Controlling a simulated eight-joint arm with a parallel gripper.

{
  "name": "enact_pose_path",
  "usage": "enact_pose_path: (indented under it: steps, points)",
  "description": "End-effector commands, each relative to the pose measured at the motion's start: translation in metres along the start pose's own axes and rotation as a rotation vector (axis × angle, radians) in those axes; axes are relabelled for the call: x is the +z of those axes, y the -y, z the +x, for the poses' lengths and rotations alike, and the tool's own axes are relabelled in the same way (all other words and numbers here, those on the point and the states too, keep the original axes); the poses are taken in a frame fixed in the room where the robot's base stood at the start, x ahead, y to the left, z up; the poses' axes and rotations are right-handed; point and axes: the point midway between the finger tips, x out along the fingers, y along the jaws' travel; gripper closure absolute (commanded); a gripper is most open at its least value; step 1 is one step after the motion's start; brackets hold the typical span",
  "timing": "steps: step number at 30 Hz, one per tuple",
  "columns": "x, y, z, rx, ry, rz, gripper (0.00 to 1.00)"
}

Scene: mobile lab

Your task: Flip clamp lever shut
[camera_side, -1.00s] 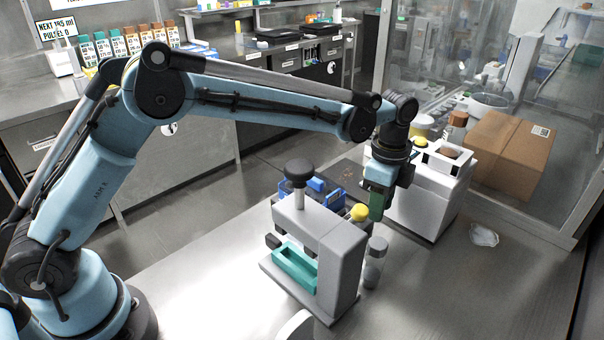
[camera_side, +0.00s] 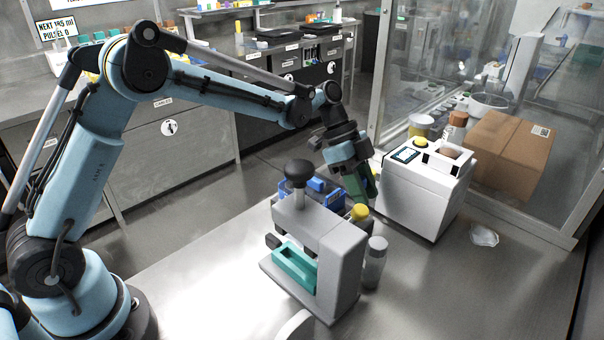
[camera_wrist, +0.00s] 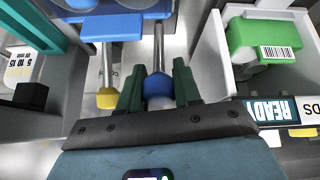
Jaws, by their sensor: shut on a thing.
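A blue clamp body (camera_side: 325,190) sits behind the grey press frame; it also shows at the top of the wrist view (camera_wrist: 125,28). Two metal rods extend from it there, one with a yellow knob (camera_wrist: 107,98) and one with a blue knob (camera_wrist: 158,87). My gripper (camera_wrist: 158,80) has its green fingers on either side of the blue knob, shut on it. The yellow knob is free, to the left. In the side view my gripper (camera_side: 360,187) is tilted, just behind the yellow knob (camera_side: 359,211). The blue knob is hidden there.
The grey press (camera_side: 340,250) with a black knob and teal tray (camera_side: 294,268) stands in front. A clear bottle (camera_side: 374,265) stands at its right. A white device (camera_side: 425,190) and a cardboard box (camera_side: 510,155) are to the right. The front right tabletop is mostly clear.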

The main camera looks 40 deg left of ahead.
Motion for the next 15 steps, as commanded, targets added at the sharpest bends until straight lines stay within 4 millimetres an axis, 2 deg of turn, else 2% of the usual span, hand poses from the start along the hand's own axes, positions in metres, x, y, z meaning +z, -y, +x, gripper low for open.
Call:
enact_pose_path:
  steps: [6,15]
  points:
    - [0.009,0.0,-0.005,0.028,-0.127,-0.001,1.0]
    - [0.014,0.001,-0.006,0.044,-0.209,0.0,1.0]
